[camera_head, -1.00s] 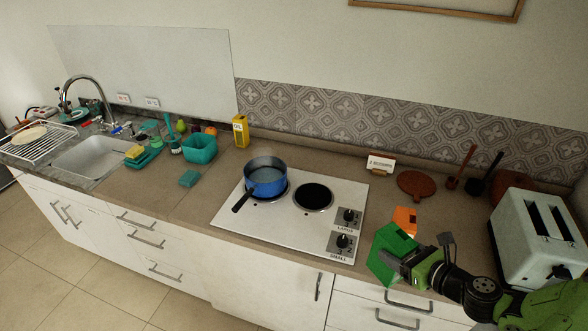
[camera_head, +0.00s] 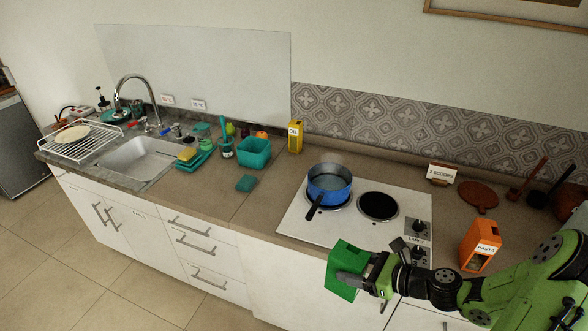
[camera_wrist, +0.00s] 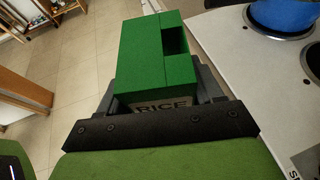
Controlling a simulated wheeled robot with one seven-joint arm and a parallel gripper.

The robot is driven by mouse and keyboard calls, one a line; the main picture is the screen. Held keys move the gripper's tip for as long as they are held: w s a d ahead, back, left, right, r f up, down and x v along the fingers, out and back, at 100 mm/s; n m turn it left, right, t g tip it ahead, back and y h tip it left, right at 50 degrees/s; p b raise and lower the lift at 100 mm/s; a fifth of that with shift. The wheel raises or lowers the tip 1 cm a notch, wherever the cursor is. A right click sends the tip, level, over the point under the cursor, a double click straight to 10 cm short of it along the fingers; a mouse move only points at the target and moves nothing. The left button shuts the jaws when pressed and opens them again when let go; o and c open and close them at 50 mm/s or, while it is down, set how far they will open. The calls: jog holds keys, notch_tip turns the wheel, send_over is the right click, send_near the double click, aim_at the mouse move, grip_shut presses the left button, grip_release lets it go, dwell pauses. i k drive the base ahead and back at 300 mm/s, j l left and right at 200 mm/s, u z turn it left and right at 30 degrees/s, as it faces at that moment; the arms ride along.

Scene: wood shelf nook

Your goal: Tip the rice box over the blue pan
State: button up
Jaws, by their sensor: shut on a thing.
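The green rice box (camera_head: 343,267) is held in my gripper (camera_head: 358,282), in front of the counter's front edge and to the front right of the pan. In the wrist view the rice box (camera_wrist: 150,52) sits between the jaws, its RICE label partly hidden by the gripper (camera_wrist: 165,100). A dark opening shows on its top. The blue pan (camera_head: 330,185) stands on the left burner, its dark handle pointing to the front left. Part of the blue pan (camera_wrist: 282,14) also shows at the wrist view's upper right. The rice box is apart from the pan.
The white cooktop (camera_head: 290,225) has a bare right burner (camera_head: 378,206) and knobs at its right. An orange pasta box (camera_head: 480,246) stands right of it. A yellow box (camera_head: 295,136), teal bin (camera_head: 254,152) and small sign (camera_head: 440,173) stand farther back.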

aim_at(322, 191)
jog(key=i+j+u, duration=0.35)
jog(key=i+j, duration=0.55)
jog(key=i+l, duration=0.1)
jog(key=i+u, duration=0.05)
jog(key=i, duration=0.1)
